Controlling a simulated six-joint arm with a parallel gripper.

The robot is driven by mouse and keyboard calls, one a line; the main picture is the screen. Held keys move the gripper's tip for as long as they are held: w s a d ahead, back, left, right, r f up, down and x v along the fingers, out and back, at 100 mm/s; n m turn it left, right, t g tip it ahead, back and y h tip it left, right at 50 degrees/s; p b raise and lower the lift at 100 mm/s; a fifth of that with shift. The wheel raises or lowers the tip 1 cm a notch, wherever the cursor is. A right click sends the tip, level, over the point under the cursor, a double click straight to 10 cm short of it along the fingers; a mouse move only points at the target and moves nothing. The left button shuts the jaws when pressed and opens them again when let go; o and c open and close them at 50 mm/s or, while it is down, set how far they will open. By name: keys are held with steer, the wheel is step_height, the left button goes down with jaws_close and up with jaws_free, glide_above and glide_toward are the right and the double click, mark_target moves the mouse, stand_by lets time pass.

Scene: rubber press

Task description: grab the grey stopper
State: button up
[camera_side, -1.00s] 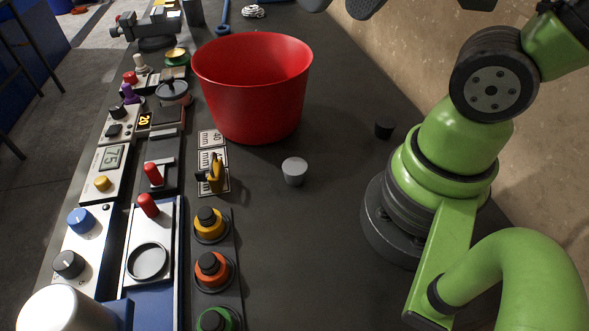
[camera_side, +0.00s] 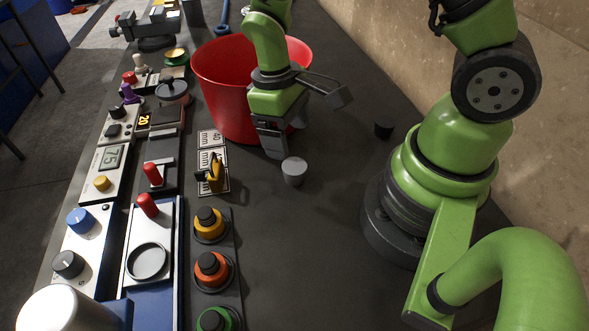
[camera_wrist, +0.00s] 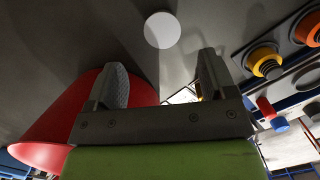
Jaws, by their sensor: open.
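The grey stopper (camera_side: 294,171) stands on the dark table, in front of the red bucket. In the wrist view the stopper (camera_wrist: 162,30) shows as a pale grey disc, beyond the fingertips and near the middle between them. My gripper (camera_side: 284,145) hangs pointing down, just behind the stopper in the side view and in front of the bucket. In the wrist view my gripper (camera_wrist: 165,75) has its two fingers spread wide with nothing between them. I see no contact with the stopper.
The red bucket (camera_side: 222,85) stands close beside my gripper. A yellow-handled switch (camera_side: 215,172) and a row of coloured buttons (camera_side: 209,224) lie to the left. The table right of these buttons is clear.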

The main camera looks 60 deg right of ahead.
mark_target(295, 166)
steer(key=f, duration=0.2)
steer(key=s+f, duration=0.1)
steer(key=f, duration=0.4)
steer(key=shift+s+f, duration=0.25)
steer(key=shift+f, duration=0.1)
steer(key=c, duration=1)
